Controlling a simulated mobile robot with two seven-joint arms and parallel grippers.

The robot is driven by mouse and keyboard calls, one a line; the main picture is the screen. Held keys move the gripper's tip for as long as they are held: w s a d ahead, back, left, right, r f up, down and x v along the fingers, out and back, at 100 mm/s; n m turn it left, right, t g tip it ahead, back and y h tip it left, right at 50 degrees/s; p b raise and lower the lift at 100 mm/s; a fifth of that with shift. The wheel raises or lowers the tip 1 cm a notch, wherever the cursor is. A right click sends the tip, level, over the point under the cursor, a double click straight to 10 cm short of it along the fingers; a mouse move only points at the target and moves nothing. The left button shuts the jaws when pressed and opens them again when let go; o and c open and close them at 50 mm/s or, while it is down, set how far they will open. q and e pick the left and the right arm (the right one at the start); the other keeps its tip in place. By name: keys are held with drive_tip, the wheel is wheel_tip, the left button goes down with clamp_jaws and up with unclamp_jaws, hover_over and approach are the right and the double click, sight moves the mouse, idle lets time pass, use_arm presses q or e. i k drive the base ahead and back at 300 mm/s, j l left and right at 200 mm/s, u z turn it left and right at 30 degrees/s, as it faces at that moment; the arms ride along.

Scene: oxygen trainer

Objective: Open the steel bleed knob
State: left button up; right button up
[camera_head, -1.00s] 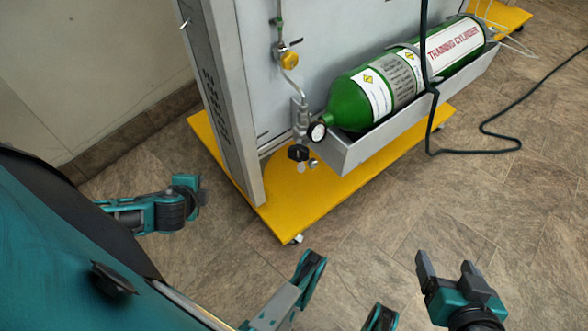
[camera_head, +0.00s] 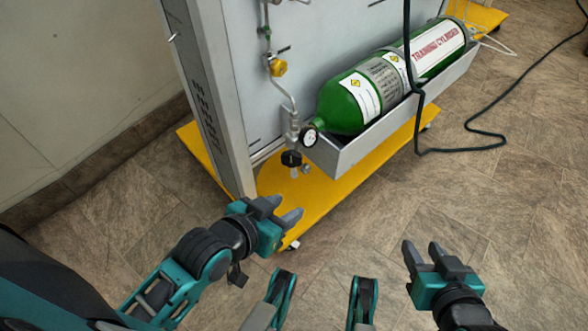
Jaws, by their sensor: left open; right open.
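Small steel fittings (camera_head: 306,169) show low on the pipe at the panel's lower edge, beside a black knob (camera_head: 291,158). They are too small to tell which is the steel bleed knob. A round gauge (camera_head: 310,136) sits just above them at the neck of the green cylinder (camera_head: 343,105). My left gripper (camera_head: 285,208) is open and empty, below the fittings in the picture and apart from them. My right gripper (camera_head: 421,246) is open and empty, farther right and lower, over the floor.
The panel stands on a yellow wheeled base (camera_head: 280,200). A grey tray (camera_head: 345,158) holds the cylinder. A yellow knob (camera_head: 278,67) sits higher on the pipe. A dark hose (camera_head: 455,150) hangs over the cylinder and trails across the floor.

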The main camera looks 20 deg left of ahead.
sight(305, 168)
drive_tip(key=l+u, duration=0.15)
drive_tip(key=u, duration=0.2)
drive_tip(key=i+l+u, duration=0.1)
drive_tip(key=u, duration=0.25)
drive_tip(key=l+u, duration=0.75)
drive_tip(key=l, duration=0.85)
drive_tip(key=k+l+u, duration=0.1)
drive_tip(key=l, duration=0.3)
drive_tip(key=k+l, duration=0.1)
drive_tip(key=l, duration=0.35)
drive_tip(key=l+u, duration=0.1)
drive_tip(key=l, duration=0.35)
drive_tip(key=i+j, duration=0.15)
drive_tip(key=i, duration=0.15)
